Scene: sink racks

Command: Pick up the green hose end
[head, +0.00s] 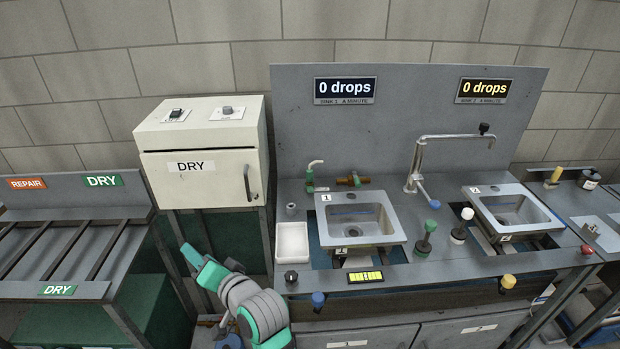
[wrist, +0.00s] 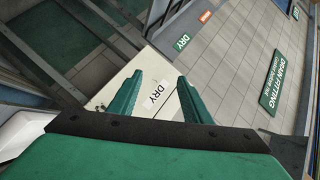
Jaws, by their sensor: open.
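No hose end shows clearly as one. I cannot tell which is the hose end. My gripper (wrist: 160,76) is open in the wrist view, its green fingers apart with nothing held. Beyond them is the DRY-labelled cream box. In the head view my arm (head: 252,305) is low, left of the sinks.
The cream DRY box (head: 205,168) stands left of the sinks. Sink 1 (head: 362,220) and sink 2 (head: 515,210) are set in a grey counter with a white tray (head: 291,243) at left. A slatted rack (head: 70,245) is at far left. Several coloured knobs line the counter front.

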